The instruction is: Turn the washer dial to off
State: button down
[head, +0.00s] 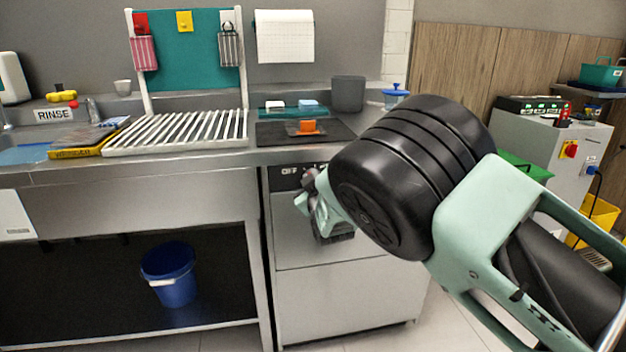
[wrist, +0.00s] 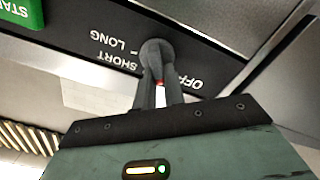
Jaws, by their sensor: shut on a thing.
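The washer (head: 345,300) is a grey front-panel machine under the counter. Its dark control strip (wrist: 100,30) fills the upper part of the wrist view, with white labels LONG, SHORT and OFF appearing upside down. The round dark washer dial (wrist: 157,49) sits between SHORT, on its left, and OFF, on its lower right. A small red mark (wrist: 160,82) shows between my fingers, between the SHORT and OFF labels. My gripper (wrist: 159,88) is shut on the dial, one finger on each side. In the head view my gripper (head: 310,186) is at the strip; the dial is hidden there.
A green START button (wrist: 20,12) is on the same strip. The steel counter edge (head: 150,167) runs above the washer. A blue bucket (head: 168,273) stands on the shelf to the left. A grey cabinet (head: 550,150) with a red switch is at the right.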

jog(key=shift+a+f+n, duration=0.1)
jog(key=shift+f+n, duration=0.05)
jog(key=shift+n, duration=0.65)
jog(key=c, duration=1.5)
grip_release()
jog(key=shift+s, duration=0.15)
jog(key=v, duration=1.7)
jog(key=shift+s+p, duration=0.15)
jog(key=shift+p, duration=0.15)
